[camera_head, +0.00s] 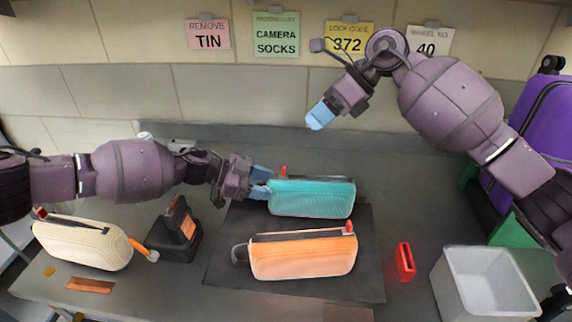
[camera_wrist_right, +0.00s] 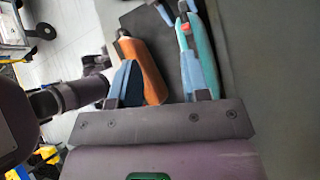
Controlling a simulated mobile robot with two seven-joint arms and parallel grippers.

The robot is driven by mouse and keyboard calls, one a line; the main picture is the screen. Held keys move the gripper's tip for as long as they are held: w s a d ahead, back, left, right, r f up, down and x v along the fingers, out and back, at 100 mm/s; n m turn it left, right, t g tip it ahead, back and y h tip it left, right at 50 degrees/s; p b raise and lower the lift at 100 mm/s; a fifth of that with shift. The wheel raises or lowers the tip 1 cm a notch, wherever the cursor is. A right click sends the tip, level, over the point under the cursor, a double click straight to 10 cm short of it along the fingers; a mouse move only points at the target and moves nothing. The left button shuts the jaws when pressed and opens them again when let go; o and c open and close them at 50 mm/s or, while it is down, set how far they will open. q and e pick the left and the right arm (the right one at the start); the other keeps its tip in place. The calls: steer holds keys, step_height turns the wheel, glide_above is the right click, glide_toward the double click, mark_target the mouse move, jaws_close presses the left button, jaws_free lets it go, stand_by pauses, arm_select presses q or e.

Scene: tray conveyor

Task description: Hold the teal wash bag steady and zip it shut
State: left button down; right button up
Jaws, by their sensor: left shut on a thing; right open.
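The teal wash bag (camera_head: 312,199) lies at the back of the dark mat, with a red zip pull (camera_head: 284,171) at its left end. My left gripper (camera_head: 262,183) is shut on the bag's left end. My right gripper (camera_head: 320,116) is raised above and behind the bag, apart from it and open. In the right wrist view, the teal bag (camera_wrist_right: 205,50) with its red pull (camera_wrist_right: 186,28) shows beyond the blue fingers of my right gripper (camera_wrist_right: 160,85). Whether the zip is open is too small to tell.
An orange bag (camera_head: 303,257) lies in front of the teal one on the dark mat (camera_head: 225,268). A cream bag (camera_head: 83,246) and black stand (camera_head: 174,238) are left. A red object (camera_head: 405,262) and white bin (camera_head: 484,285) are right. Notes hang on the wall.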

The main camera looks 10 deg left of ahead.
mark_target(286, 174)
steer(key=a+f+n+h, duration=0.1)
steer(key=a+f, duration=0.1)
steer(key=f, duration=0.2)
steer(key=a+f+n+h, duration=0.1)
steer(key=a+f, duration=0.1)
steer(key=f, duration=0.3)
steer(key=w+a+f+n+t+h, duration=0.1)
steer(key=a+f+h, duration=0.1)
steer(key=f, duration=0.3)
steer(key=shift+w+a, duration=0.1)
steer(key=shift+a, duration=0.25)
steer(key=shift+c, duration=0.4)
steer(key=shift+r, duration=0.1)
jaws_close()
